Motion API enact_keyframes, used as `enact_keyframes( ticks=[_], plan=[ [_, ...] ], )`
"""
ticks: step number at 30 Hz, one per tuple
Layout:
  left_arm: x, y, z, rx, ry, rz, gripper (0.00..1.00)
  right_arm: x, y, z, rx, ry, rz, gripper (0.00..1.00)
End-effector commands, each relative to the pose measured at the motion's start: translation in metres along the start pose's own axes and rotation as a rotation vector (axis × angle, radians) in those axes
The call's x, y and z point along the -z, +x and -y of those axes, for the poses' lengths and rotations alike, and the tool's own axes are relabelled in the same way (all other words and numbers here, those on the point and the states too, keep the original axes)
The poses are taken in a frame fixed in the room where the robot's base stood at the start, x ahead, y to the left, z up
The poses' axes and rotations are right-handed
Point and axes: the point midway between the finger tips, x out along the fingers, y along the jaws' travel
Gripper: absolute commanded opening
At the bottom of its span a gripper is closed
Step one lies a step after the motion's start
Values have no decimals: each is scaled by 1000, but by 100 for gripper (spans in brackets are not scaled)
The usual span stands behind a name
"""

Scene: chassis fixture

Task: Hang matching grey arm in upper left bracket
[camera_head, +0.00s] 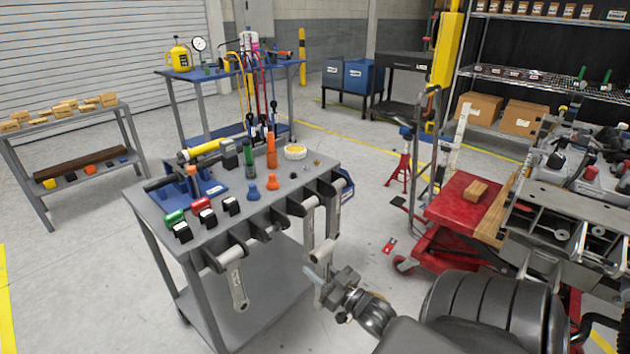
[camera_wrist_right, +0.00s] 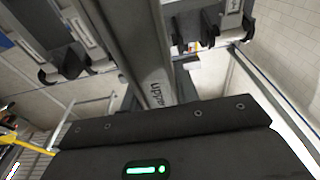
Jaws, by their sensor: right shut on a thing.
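My right gripper (camera_head: 338,284) is at the front right corner of the grey tool cart (camera_head: 262,226). It is shut on a grey arm (camera_head: 322,250) that stands roughly upright beside the cart's front rail. In the right wrist view the held grey arm (camera_wrist_right: 150,62) runs up from the gripper and bears lettering that is partly readable. Another grey arm (camera_head: 236,284) hangs from the left part of the cart's front. The chassis (camera_head: 565,228) stands at the right, with brackets along its near side; which one is the upper left bracket I cannot tell. My left gripper is not in view.
The cart top holds colored tools and bottles, including an orange bottle (camera_head: 271,152). A red lift table (camera_head: 462,200) with a wooden block (camera_head: 476,190) stands between cart and chassis. A red jack stand (camera_head: 399,172) is behind.

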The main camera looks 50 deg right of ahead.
Motion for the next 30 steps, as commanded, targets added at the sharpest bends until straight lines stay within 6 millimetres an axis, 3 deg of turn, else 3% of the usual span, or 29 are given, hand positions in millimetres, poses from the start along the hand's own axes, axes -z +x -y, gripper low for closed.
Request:
enact_keyframes(
  ticks=[30],
  plan=[
    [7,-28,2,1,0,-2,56,15,-78,0,0,-2,-3,0]
  ],
)
